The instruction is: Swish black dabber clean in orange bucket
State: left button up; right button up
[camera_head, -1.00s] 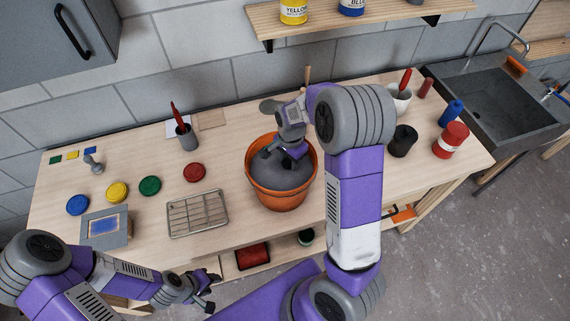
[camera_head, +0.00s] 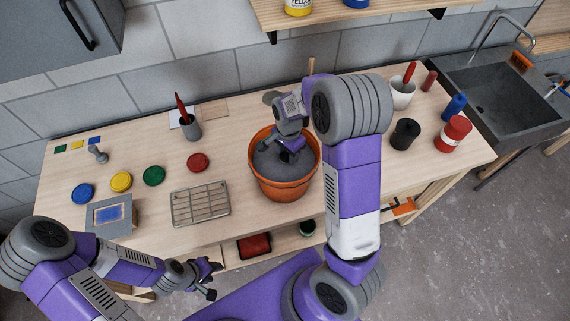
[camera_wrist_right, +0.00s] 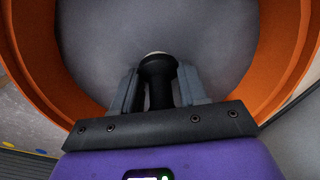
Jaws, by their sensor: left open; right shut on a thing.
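The orange bucket (camera_head: 285,188) stands on the bench, filled with grey liquid (camera_wrist_right: 210,40). My right gripper (camera_head: 287,152) is inside the bucket's mouth, pointing down. In the right wrist view my right gripper (camera_wrist_right: 158,88) is shut on the black dabber (camera_wrist_right: 158,68), whose dark round top shows between the fingers. The dabber's lower end is hidden, so I cannot tell how deep it sits in the liquid. My left gripper (camera_head: 211,279) is open and empty, in front of the bench's front edge.
A wire rack (camera_head: 201,202) lies left of the bucket. Red (camera_head: 198,162), green (camera_head: 153,176), yellow (camera_head: 121,181) and blue (camera_head: 83,194) discs lie further left. A black cup (camera_head: 405,134) and a red can (camera_head: 453,134) stand to the right, before the sink (camera_head: 500,95).

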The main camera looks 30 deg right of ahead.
jog(key=shift+w+d+r+p, duration=0.15)
jog(key=shift+d+r+p, duration=0.35)
jog(key=shift+r+p, duration=0.55)
jog(key=shift+w+d+r+p, duration=0.1)
jog(key=shift+d+r+p, duration=0.35)
jog(key=shift+r+p, duration=0.65)
jog(key=shift+w+d+r+p, duration=0.15)
jog(key=shift+d+r+p, duration=0.4)
jog(key=shift+r, duration=0.95)
jog(key=shift+w+d+r+p, duration=0.1)
jog(key=shift+d+r+p, duration=0.1)
jog(key=shift+r+p, duration=0.25)
jog(key=shift+d+r+p, duration=0.2)
jog(key=shift+r, duration=0.3)
notch_tip(320, 180, up, 5)
